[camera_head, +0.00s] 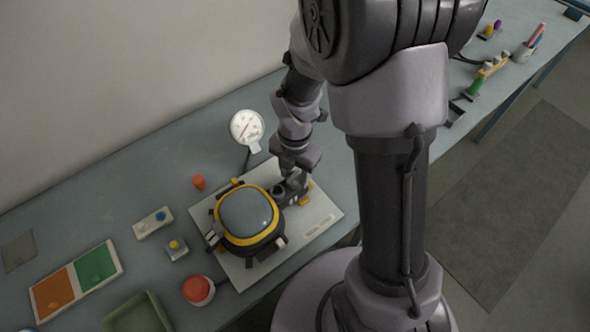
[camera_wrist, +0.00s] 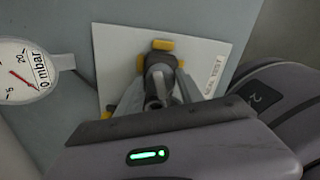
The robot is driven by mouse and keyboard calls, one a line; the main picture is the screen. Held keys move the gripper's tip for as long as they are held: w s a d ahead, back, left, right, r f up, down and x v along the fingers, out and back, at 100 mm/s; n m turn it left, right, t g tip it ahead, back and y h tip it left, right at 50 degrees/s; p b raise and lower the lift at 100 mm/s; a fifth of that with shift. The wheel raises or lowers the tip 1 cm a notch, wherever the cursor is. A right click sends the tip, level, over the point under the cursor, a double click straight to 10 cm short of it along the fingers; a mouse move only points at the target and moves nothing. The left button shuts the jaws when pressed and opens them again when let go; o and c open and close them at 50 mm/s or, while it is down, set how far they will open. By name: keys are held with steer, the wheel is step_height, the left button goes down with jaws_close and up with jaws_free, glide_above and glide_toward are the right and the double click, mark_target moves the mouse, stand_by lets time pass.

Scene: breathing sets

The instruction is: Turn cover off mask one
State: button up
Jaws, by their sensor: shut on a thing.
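The mask (camera_head: 247,212), with a grey visor and a yellow rim, lies face up on a white board (camera_head: 318,212). My gripper (camera_head: 295,188) is at the mask's right side, low over the board. In the wrist view my gripper (camera_wrist: 160,88) is shut on a dark grey round part (camera_wrist: 157,72), which looks like the cover. The fingers hide much of it, and I cannot tell whether it is still seated on the mask. Yellow pieces (camera_wrist: 163,45) show just beyond the fingertips.
A round dial gauge (camera_head: 247,127) stands behind the board and also shows in the wrist view (camera_wrist: 25,72). An orange cap (camera_head: 198,182), a red button (camera_head: 198,290), small switch boxes (camera_head: 153,222) and an orange-green tray (camera_head: 119,250) lie to the left.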

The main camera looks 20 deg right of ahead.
steer(key=shift+n, duration=0.3)
steer(key=shift+n+p, duration=1.3)
steer(key=shift+n, duration=1.1)
steer(key=shift+n, duration=0.3)
steer(key=o, duration=1.4)
